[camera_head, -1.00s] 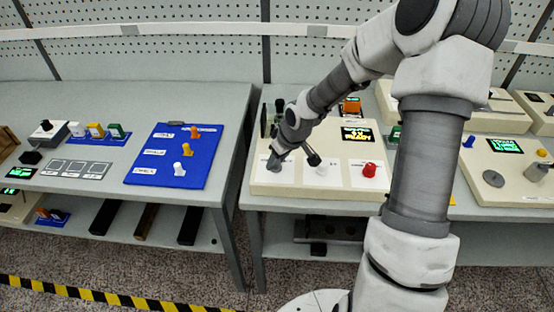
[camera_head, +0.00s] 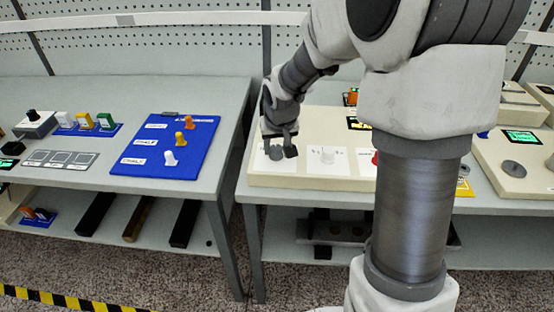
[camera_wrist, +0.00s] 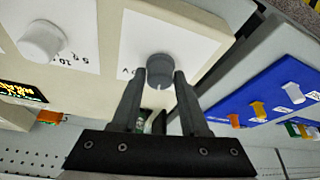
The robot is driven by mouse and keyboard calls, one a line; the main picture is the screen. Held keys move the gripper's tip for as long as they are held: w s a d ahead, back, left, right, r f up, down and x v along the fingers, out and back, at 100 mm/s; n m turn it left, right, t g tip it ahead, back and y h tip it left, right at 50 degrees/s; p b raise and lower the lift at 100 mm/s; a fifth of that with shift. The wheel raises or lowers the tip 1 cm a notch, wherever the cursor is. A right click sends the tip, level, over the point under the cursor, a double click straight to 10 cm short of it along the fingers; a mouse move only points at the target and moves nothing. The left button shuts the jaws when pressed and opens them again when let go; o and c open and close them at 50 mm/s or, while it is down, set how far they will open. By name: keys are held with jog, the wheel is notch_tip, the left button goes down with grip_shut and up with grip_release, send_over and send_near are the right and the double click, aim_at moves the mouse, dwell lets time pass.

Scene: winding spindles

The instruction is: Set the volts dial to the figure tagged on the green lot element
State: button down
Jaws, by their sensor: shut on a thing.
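The volts dial is a grey round knob (camera_wrist: 165,70) on a white plate in the wrist view; a letter V shows beside it. My gripper (camera_wrist: 160,76) has a finger on either side of it and is shut on it. In the head view my gripper (camera_head: 270,152) is at the left plate of the cream panel (camera_head: 318,180), and the fingers largely hide the dial. The green element (camera_head: 105,121) stands in a small blue rack on the left bench, beside a yellow and a white one. Its tag is too small to read.
A white knob (camera_head: 328,154) sits just right of the grey dial, and a red knob (camera_head: 375,158) is partly behind my arm. A blue board (camera_head: 148,168) with several pegs lies on the left bench. A gap separates the two benches.

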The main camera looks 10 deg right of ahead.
jog(key=shift+a+m+h+b, duration=0.1)
jog(key=shift+m+h+b, duration=0.4)
jog(key=shift+m+b, duration=0.95)
jog(key=shift+c, duration=2.1)
grip_release()
jog(key=p+v, duration=0.2)
jog(key=v, duration=1.5)
jog(key=shift+w+r+p, duration=0.15)
jog(key=shift+r+p, duration=0.15)
